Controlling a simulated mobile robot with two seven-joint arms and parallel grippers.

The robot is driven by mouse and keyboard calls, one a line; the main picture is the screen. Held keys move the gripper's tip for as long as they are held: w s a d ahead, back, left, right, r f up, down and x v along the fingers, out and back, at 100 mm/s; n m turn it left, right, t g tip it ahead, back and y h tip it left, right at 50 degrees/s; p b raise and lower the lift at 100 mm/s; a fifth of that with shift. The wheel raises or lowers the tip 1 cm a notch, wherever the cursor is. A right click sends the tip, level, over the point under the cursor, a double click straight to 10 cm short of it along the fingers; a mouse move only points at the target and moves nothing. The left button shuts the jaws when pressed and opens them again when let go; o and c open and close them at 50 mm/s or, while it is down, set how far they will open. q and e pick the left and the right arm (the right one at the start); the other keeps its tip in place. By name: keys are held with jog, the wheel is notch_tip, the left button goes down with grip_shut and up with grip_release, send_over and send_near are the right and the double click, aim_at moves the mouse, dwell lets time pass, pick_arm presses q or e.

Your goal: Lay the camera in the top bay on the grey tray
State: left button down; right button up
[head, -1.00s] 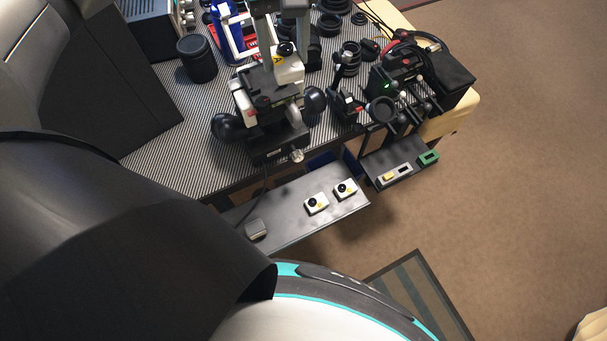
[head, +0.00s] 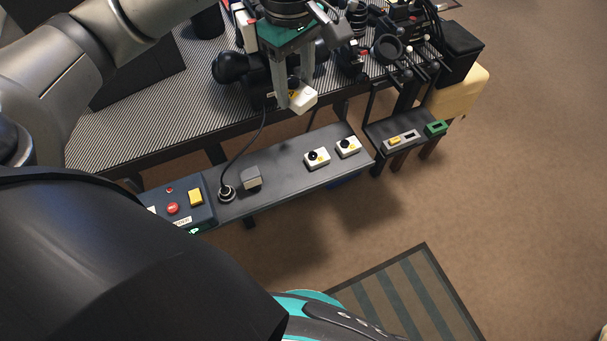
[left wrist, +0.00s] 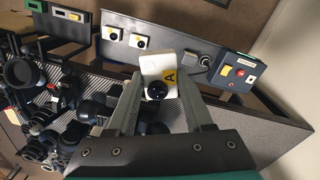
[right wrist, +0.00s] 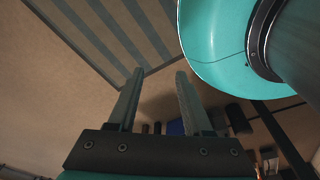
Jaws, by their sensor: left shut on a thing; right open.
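My left gripper (head: 294,93) is shut on a white camera (head: 304,98), held in the air above the bench's front edge. In the left wrist view the held camera (left wrist: 153,66) shows a black round lens and a yellow label with an "A". The long grey tray (head: 285,168) lies lower, in front of the bench and below the gripper. Two similar white cameras (head: 316,158) (head: 347,147) sit towards its right end, and a small grey block (head: 251,178) further left. My right gripper (right wrist: 158,75) is open and empty above the floor, outside the head view.
A control box (head: 183,203) with red and yellow buttons adjoins the tray's left end. A black cable runs down to a round socket (head: 227,193). A smaller shelf at right holds a grey slotted piece (head: 402,140) and a green one (head: 437,128). Clutter crowds the bench.

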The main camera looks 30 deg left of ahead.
pick_arm(q)
jog(key=w+a+f+n+b, duration=0.1)
jog(key=a+f+n+b, duration=0.3)
jog(key=f+n+b, duration=0.45)
pick_arm(e)
jog(key=w+f, duration=0.2)
jog(key=w, duration=0.5)
pick_arm(q)
jog(key=n+b, duration=0.5)
send_over(284, 174)
notch_tip(284, 174, down, 17)
jog(key=shift+d+f, duration=0.1)
jog(key=shift+f, duration=0.05)
jog(key=shift+w+f, duration=0.1)
jog(key=shift+f, duration=0.55)
notch_tip(284, 174, down, 3)
jog(key=shift+r+b, duration=0.15)
jog(key=shift+b, duration=0.6)
jog(key=shift+f, duration=0.3)
pick_arm(e)
jog(key=w+a+r+t, duration=0.1)
jog(key=w+r, duration=0.1)
jog(key=r, duration=0.5)
jog(key=w+a+r+t, duration=0.1)
jog(key=w+r, duration=0.1)
jog(key=r, duration=0.5)
jog(key=shift+w+a+r+t, duration=0.3)
jog(key=shift+w+r, duration=0.1)
pick_arm(q)
jog(key=shift+f, duration=0.1)
